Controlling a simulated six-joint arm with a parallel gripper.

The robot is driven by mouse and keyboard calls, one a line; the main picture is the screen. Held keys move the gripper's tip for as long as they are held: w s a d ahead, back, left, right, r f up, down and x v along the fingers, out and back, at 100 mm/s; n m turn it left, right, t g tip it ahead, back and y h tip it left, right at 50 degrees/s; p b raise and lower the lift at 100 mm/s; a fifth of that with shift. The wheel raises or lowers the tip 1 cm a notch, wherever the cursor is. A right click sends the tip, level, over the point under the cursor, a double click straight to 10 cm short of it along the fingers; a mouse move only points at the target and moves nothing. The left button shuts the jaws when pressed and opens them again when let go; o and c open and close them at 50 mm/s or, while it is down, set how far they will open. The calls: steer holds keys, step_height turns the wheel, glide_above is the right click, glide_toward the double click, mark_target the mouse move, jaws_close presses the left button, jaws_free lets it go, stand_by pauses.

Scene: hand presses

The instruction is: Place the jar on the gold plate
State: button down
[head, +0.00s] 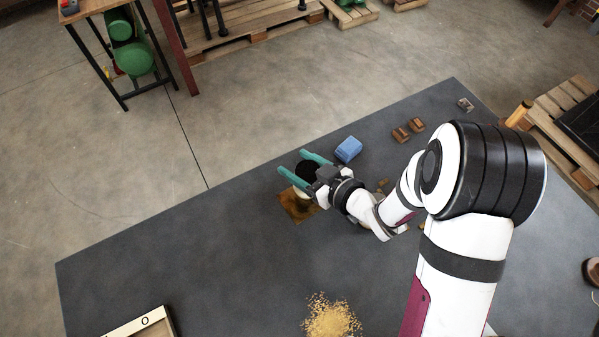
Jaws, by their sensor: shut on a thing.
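The jar (306,169) has a black top and a pale lower part. It is between the teal fingers of my gripper (298,164), which is shut on it. The gold plate (291,207) is a brownish-gold square on the dark table. In the picture it shows just below the jar and partly behind it. My gripper covers part of the jar and the plate's right side. I cannot tell whether the jar's bottom touches the plate or is held above it.
A blue block (348,149) lies close to the right of my gripper. Two brown blocks (408,131) and a small grey piece (465,104) lie farther right. A yellow grain heap (331,318) and a wooden tray (140,321) are near the front. The table's left is clear.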

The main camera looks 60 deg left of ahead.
steer(key=shift+f, duration=1.95)
steer(key=shift+c, duration=0.5)
jaws_free()
steer(key=shift+f, duration=0.1)
